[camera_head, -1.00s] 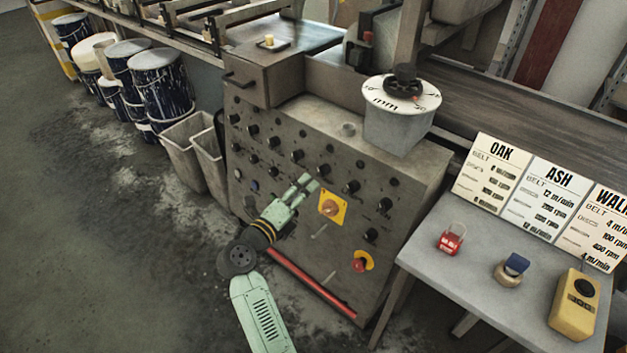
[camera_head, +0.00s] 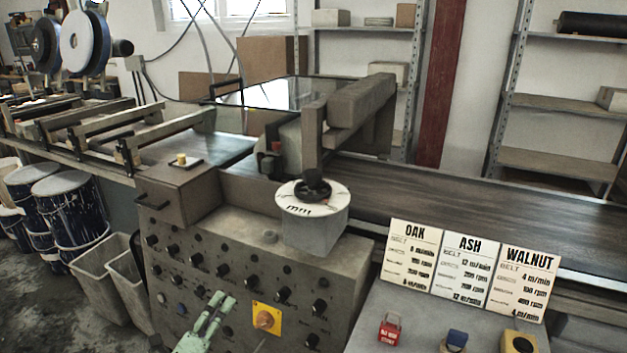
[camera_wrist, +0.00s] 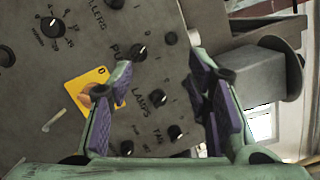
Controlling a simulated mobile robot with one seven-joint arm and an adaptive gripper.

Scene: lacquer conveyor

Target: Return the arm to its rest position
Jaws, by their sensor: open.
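My green gripper (camera_head: 212,318) shows at the bottom of the head view, in front of the control panel (camera_head: 180,245) with its rows of black knobs. In the wrist view my gripper (camera_wrist: 165,95) is open, its purple-padded fingers wide apart with nothing between them. Behind the fingers the panel shows knobs labelled for pullers, lamps and fan. The yellow plate with an orange rotary switch (camera_head: 266,319) is just right of the gripper in the head view; in the wrist view the yellow plate (camera_wrist: 78,90) is partly behind the left finger. Most of my arm is below the head view.
A grey box with a round mm dial (camera_head: 316,215) stands on the console. OAK, ASH and WALNUT cards (camera_head: 470,268) stand on the side table (camera_head: 395,305) with a red padlock-like item (camera_head: 389,328). The conveyor belt (camera_head: 450,205) runs behind. Bins (camera_head: 100,270) stand at left.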

